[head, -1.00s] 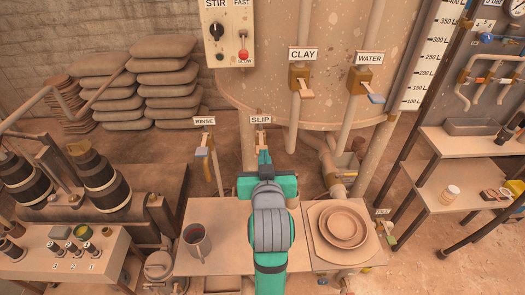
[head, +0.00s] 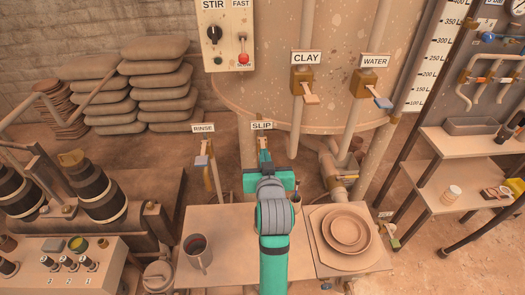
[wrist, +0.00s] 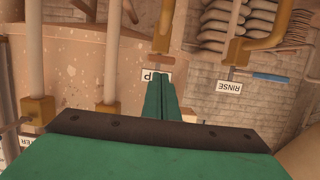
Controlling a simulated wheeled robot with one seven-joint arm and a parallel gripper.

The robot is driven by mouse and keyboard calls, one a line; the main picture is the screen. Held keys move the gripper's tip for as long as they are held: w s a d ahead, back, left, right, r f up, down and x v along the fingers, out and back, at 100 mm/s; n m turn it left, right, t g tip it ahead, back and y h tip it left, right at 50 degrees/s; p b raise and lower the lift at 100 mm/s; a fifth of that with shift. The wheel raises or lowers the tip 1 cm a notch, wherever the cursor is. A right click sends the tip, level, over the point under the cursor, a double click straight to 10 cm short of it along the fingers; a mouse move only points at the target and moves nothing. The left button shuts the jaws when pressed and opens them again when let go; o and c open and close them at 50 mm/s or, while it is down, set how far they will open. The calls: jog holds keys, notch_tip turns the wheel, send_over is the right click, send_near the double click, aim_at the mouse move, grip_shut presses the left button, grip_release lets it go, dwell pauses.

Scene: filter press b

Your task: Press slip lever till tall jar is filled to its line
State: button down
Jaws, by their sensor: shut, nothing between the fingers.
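The SLIP label (head: 262,126) hangs on the front of the big vat, with the slip tap's brass fitting (head: 261,142) just below it. My gripper (head: 264,153) is shut and empty, its green fingers pointing up at the tap and covering most of the lever. I cannot tell whether the fingertips touch the lever. In the wrist view the shut fingers (wrist: 166,95) overlap the partly hidden SLIP label (wrist: 153,79).
A dark mug (head: 196,250) stands on the table left of my arm. Plates and a bowl (head: 345,230) sit to the right. The RINSE tap (head: 205,160) is close on the left; the CLAY lever (head: 309,97) and WATER lever (head: 380,100) are above right.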

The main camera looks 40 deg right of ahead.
jog(key=shift+s+d+f, duration=0.15)
jog(key=shift+s+f, duration=0.15)
jog(key=shift+f, duration=0.2)
